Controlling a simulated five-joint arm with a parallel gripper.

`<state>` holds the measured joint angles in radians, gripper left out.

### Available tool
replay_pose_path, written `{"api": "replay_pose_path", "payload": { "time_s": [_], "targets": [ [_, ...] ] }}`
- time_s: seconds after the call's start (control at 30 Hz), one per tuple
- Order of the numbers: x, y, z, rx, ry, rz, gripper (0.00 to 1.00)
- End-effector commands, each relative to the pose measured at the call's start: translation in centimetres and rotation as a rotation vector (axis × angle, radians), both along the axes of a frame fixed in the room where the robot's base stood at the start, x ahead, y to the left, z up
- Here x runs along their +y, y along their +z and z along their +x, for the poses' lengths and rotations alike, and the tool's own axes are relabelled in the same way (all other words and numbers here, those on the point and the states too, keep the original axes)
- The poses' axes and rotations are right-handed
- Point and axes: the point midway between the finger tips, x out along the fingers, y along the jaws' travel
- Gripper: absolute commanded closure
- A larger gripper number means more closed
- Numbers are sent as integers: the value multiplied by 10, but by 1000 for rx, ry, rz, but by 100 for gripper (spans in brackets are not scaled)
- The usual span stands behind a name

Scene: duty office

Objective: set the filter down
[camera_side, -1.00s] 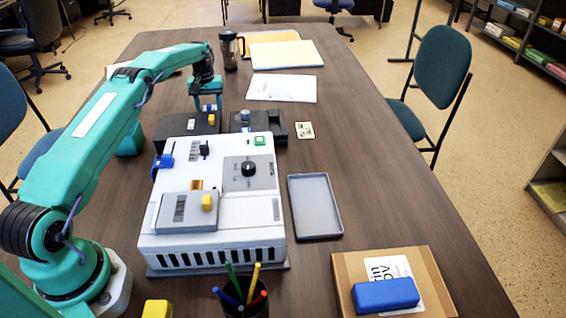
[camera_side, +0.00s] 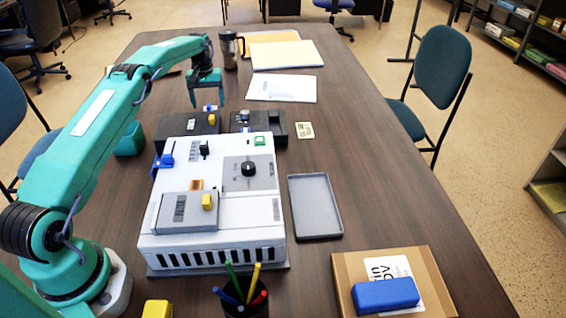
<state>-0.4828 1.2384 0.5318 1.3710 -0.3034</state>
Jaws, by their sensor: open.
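I see nothing held between the fingers.
A second black box (camera_side: 272,124) with a silver knob stands to the right. The white machine (camera_side: 262,213) is in front, with a grey tray (camera_side: 316,234) beside it. A dark mug (camera_side: 229,50) and papers (camera_side: 282,88) are behind. The table's right side is mostly clear.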

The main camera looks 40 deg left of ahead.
Motion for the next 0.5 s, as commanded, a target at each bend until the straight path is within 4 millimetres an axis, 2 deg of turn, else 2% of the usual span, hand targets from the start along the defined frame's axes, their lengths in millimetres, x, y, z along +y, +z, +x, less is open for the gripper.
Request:
{"api": "replay_pose_path", "payload": {
  "time_s": [0.3,0.5],
  "targets": [
    [0,40,0,-1,0,1,25],
    [0,50,0,0,0,0,25]
  ]
}}
